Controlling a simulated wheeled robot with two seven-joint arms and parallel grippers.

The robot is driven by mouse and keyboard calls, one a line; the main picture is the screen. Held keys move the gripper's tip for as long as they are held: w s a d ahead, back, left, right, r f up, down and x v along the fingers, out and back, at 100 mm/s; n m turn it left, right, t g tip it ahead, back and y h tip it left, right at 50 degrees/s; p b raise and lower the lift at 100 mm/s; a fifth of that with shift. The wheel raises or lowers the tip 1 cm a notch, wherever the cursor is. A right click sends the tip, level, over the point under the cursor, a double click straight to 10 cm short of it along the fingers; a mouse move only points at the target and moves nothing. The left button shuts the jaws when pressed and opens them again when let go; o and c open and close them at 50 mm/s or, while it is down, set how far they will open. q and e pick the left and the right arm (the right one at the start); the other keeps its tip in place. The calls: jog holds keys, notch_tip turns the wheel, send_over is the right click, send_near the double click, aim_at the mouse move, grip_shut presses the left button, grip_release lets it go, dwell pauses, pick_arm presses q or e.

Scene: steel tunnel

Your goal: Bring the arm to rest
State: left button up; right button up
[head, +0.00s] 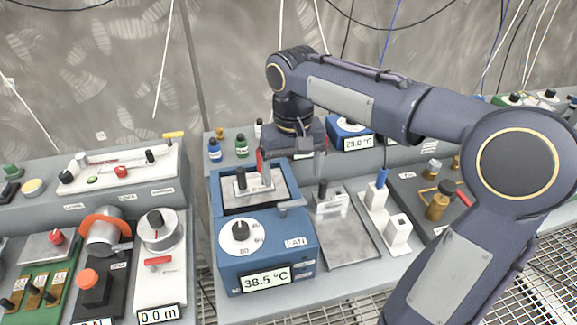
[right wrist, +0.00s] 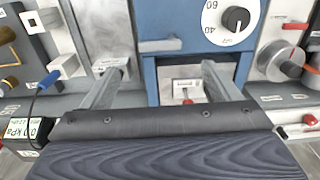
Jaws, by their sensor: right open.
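My right gripper (head: 290,162) hangs from the arm that comes in from the right, above the back part of the blue heater box (head: 265,243). It also shows in the right wrist view (right wrist: 160,82), with its two fingers wide apart and nothing held between them. The blue box (right wrist: 175,72) lies beyond the fingers there. The box has a white dial (head: 240,233) and a display reading 38.5 °C. A small fixture with a black knob (head: 241,180) sits in its recessed top. My left gripper is in neither view.
A metal plate with a white block (head: 331,203) and a white panel (head: 398,232) stand right of the box. A brass-coloured valve (head: 440,203) lies partly near my arm. Small bottles (head: 215,150) stand behind.

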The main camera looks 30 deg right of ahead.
jog(key=s+a+f+t+y, duration=0.1)
jog(key=s+f, duration=0.3)
jog(key=s, duration=0.5)
jog(key=s+a+f+t+y, duration=0.2)
jog(key=s+f+t, duration=0.1)
jog(key=s, duration=0.5)
jog(key=shift+s+a+f+n+t+y, duration=0.3)
jog(key=shift+s+f+n+t+y, duration=0.1)
jog(key=shift+t, duration=0.4)
